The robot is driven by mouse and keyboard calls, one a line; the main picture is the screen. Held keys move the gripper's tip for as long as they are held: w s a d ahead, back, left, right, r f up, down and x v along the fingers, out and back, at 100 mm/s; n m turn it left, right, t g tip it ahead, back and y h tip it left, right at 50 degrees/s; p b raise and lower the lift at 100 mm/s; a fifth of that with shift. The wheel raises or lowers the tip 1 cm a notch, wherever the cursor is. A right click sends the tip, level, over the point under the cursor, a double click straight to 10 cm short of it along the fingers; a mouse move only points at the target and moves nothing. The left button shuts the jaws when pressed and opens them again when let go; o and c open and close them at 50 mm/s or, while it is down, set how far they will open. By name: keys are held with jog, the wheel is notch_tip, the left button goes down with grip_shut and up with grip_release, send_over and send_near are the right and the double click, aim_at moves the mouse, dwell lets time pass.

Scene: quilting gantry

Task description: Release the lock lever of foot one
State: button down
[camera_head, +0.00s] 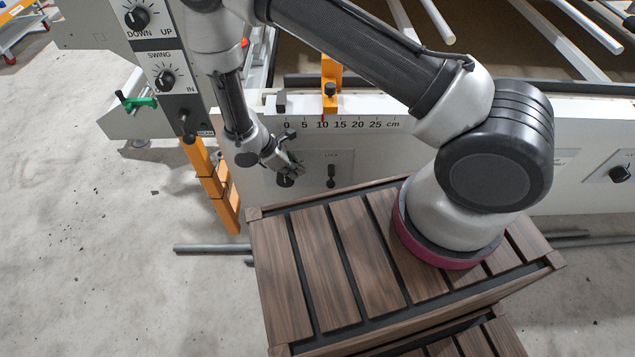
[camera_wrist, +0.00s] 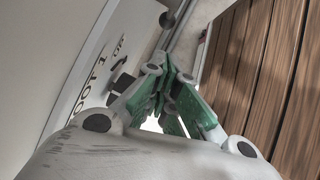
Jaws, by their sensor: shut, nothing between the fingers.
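A small black lever (camera_head: 331,175) stands below a label that seems to read LOCK, on the white front panel. It is upright, to the right of my gripper (camera_head: 297,170) and apart from it. My gripper is shut and empty, close to the panel. A black knob (camera_head: 285,181) sits just below the gripper and is partly covered by it. In the wrist view, my green-padded fingers (camera_wrist: 170,82) are together. A dark fitting (camera_wrist: 122,83) is beside them, near lettering that seems to read FOOT 1. Contact there cannot be told. Another black piece (camera_wrist: 165,19) shows farther off.
A slatted brown wooden deck (camera_head: 325,265) lies below and in front of the panel. An orange post (camera_head: 213,180) stands left of the gripper. A green handle (camera_head: 137,102) and a control column (camera_head: 164,75) are at left. A centimetre scale (camera_head: 340,125) runs along the panel top.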

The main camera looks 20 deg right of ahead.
aim_at(331, 178)
jog(key=shift+d+r+x, duration=0.15)
jog(key=shift+d+x, duration=0.1)
jog(key=shift+x, duration=1.6)
jog(key=shift+d+r+x, duration=0.15)
jog(key=shift+d+x, duration=0.1)
jog(key=shift+x, duration=1.6)
jog(key=shift+d+r+x, duration=0.15)
jog(key=shift+d+x, duration=0.15)
jog(key=shift+x, duration=1.55)
